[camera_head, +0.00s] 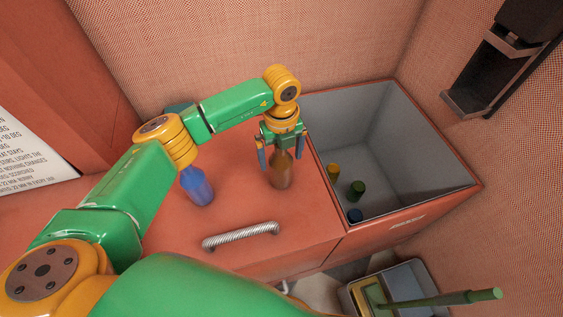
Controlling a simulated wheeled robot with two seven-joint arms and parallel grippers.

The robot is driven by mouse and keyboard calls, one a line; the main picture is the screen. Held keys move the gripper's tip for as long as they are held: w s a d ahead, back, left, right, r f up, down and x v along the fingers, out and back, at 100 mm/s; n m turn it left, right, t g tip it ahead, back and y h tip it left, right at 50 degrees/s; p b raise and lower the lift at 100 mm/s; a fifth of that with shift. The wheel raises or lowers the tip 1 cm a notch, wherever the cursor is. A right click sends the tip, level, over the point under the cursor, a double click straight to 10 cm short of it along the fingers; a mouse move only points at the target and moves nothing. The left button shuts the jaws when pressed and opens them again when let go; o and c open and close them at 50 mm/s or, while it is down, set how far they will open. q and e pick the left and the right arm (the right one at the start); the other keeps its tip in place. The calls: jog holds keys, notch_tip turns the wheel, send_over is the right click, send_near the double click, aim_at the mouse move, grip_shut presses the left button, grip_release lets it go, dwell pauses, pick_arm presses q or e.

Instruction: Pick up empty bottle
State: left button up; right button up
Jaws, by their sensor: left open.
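A brown bottle (281,171) stands upright on the orange-red countertop (160,240), near the open bin. My left gripper (281,158) is open and points down over it, with one finger on each side of the bottle's upper part. I cannot tell whether the fingers touch it. A blue bottle (196,186) stands upright on the same top, to the left and apart from the gripper. My right gripper is not in view.
A grey-lined bin (405,140) is to the right, holding yellow (333,171), green (357,190) and blue (355,215) items. A ribbed metal handle (240,236) is in front. A crate (410,285) with a green-handled tool is at lower right. A dark fixture (505,50) hangs at upper right.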

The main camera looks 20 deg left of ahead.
pick_arm(q)
jog(key=shift+f, duration=0.15)
jog(key=shift+s, duration=0.1)
jog(key=c, duration=1.5)
